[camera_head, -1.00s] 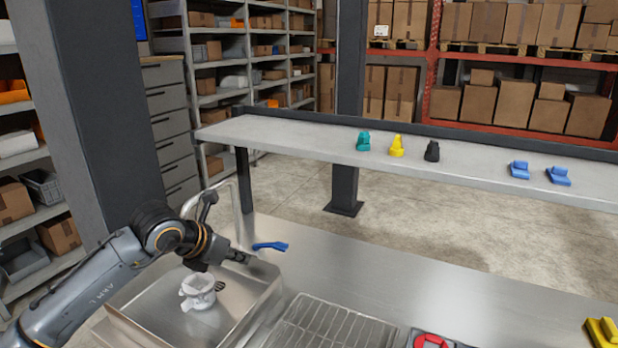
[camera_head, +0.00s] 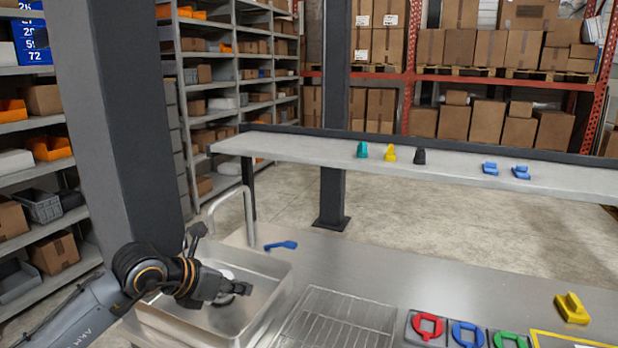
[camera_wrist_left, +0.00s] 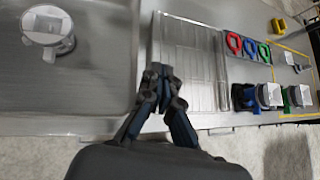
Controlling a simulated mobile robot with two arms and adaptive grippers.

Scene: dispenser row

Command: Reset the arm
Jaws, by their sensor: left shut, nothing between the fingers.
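My left gripper (camera_head: 238,288) is over the right part of the sink basin (camera_head: 283,279), empty, with its fingers together. In the left wrist view the closed fingers (camera_wrist_left: 160,72) point toward the wall between the sink and the wire rack. A white object (camera_wrist_left: 46,26) lies in the sink at the upper left of that view. In the head view my arm mostly covers it. My right gripper is not in view.
A blue brush-like tool (camera_head: 281,245) lies behind the sink near the curved faucet (camera_head: 247,205). The wire rack (camera_head: 338,318) is right of the sink, then red, blue and green rings (camera_head: 468,333). A yellow block (camera_head: 572,308) sits far right. A raised shelf (camera_head: 300,150) holds several small parts.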

